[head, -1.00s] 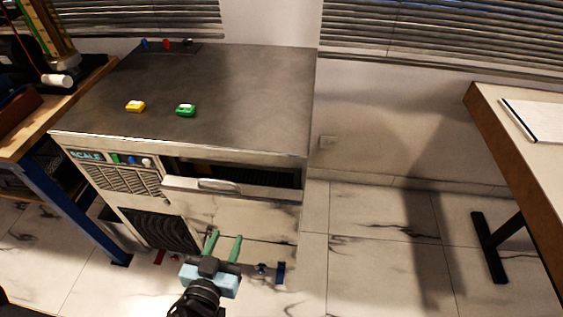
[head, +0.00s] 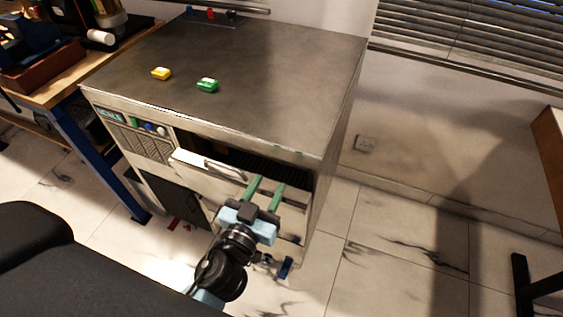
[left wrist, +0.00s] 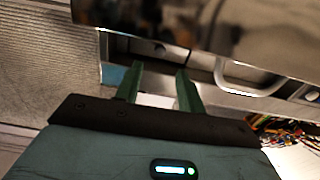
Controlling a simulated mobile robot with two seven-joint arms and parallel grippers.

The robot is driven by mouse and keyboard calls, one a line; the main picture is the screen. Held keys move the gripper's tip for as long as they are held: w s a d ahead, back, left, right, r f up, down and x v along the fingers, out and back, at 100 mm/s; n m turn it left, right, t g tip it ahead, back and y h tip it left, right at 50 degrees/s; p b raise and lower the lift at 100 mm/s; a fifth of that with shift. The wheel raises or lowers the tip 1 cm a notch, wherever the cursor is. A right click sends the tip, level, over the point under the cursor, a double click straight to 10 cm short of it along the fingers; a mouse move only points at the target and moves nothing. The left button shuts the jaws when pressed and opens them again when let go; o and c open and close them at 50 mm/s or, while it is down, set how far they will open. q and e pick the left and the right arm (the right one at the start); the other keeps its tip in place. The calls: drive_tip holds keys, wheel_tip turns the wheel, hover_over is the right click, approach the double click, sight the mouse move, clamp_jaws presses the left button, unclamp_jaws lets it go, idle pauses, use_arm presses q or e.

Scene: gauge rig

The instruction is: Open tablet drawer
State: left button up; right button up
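The drawer (head: 190,160) has a pale front with a metal bar handle (head: 226,170), in the upper front of a metal cabinet (head: 250,75). Its front stands out from the cabinet, with a dark gap above and behind it. In the left wrist view the handle (left wrist: 245,82) shows to the right of the fingers. My left gripper (head: 266,184) has two green fingers, apart with nothing between them. In the head view its fingertips are right of the handle, not around it. Whether they touch the front is unclear. My right gripper is not in view.
A wooden bench with blue legs (head: 100,160) stands close on the left. Tiled floor (head: 400,240) to the right is clear. Coloured wires (left wrist: 285,132) show in the wrist view.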

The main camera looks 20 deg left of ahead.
use_arm(q)
drive_tip(key=w+p, duration=0.1)
drive_tip(key=w, duration=0.6)
drive_tip(key=shift+w+d, duration=0.15)
drive_tip(key=shift+w, duration=0.1)
clamp_jaws()
